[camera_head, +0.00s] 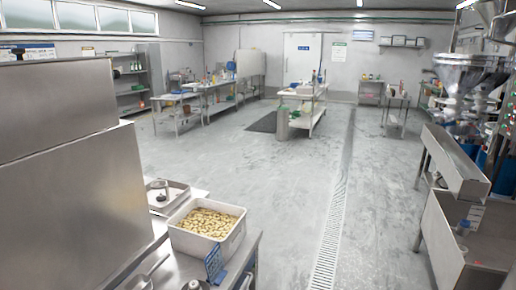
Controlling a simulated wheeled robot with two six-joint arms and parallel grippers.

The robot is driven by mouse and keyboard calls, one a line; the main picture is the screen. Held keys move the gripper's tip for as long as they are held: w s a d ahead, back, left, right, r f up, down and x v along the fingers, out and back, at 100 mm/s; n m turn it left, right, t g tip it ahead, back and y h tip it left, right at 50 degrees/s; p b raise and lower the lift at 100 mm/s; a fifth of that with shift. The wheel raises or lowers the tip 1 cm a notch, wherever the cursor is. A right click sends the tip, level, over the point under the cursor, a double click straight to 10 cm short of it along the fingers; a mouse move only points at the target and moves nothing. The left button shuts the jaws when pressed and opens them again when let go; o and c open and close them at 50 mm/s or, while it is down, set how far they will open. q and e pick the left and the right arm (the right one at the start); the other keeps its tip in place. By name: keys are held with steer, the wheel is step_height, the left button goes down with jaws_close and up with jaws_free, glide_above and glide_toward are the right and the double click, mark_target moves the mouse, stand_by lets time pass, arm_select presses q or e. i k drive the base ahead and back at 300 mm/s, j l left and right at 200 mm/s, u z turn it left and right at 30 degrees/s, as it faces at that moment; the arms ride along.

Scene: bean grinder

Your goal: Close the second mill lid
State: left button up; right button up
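I cannot pick out the second mill lid with certainty. A steel machine with a funnel-shaped hopper (469,72) stands at the right edge, partly cut off by the frame. A steel trough (453,163) is in front of it. I cannot tell whether either one belongs to a mill, or whether a lid there is open or closed. Neither of my grippers is in view.
A large steel cabinet (62,165) fills the left. The grey floor (300,180) is clear, with a drain grate (333,222).

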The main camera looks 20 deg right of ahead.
mark_target(460, 73)
steer(key=i+l+z, duration=0.75)
steer(key=z, duration=0.2)
steer(key=i+l+z, duration=0.25)
steer(key=i+z, duration=0.2)
steer(key=i, duration=0.5)
steer(key=i+l+u, duration=0.15)
steer(key=i, duration=0.4)
steer(key=i+l, duration=0.1)
steer(key=i, duration=0.4)
steer(key=i+l+u, duration=0.1)
steer(key=i+u, duration=0.3)
steer(key=i, duration=1.3)
steer(key=i+j+z, duration=0.25)
steer(key=i, duration=0.3)
steer(key=i+j+z, duration=0.3)
steer(key=i, duration=0.3)
steer(key=i+j+z, duration=0.25)
steer(key=i, duration=0.3)
steer(key=i+j+z, duration=0.45)
steer(key=j+z, duration=0.2)
steer(key=i+j+z, duration=0.15)
steer(key=j+z, duration=0.5)
steer(key=j, duration=0.2)
steer(key=i+j+z, duration=0.1)
steer(key=j+z, duration=0.2)
steer(key=j, duration=0.15)
steer(key=i+j+z, duration=0.2)
steer(key=i+j, duration=0.1)
steer(key=i, duration=0.1)
